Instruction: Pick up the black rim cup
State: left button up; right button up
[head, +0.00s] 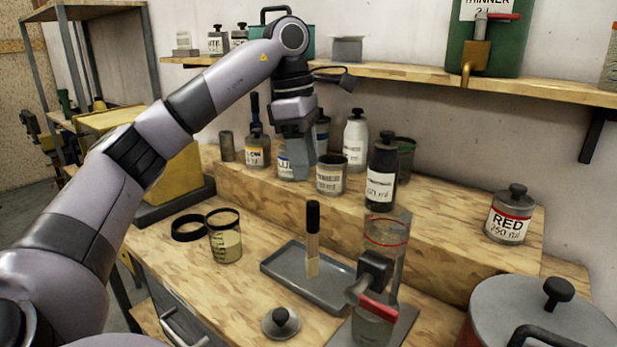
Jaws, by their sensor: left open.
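A clear cup with a black rim (226,246) stands upright on the lower wooden bench top, with pale yellowish contents and dark markings. A loose black ring (190,227) lies just left of it. My left gripper (303,165) is open and points down over the raised wooden step, behind and to the right of this cup and well apart from it. Its fingers are in front of some labelled bottles and partly hide them. A labelled container with a dark rim (331,178) stands on the step just right of the fingers. My right gripper is not in view.
A grey tray (278,272) holds an upright brush (312,240). A red-handled dispenser (376,300) stands to its right. Several bottles, including a black one (381,180), crowd the step. A RED jar (509,215) and a large lidded pot (540,320) are at right.

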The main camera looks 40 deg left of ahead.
aim_at(225, 237)
jog(key=k, duration=1)
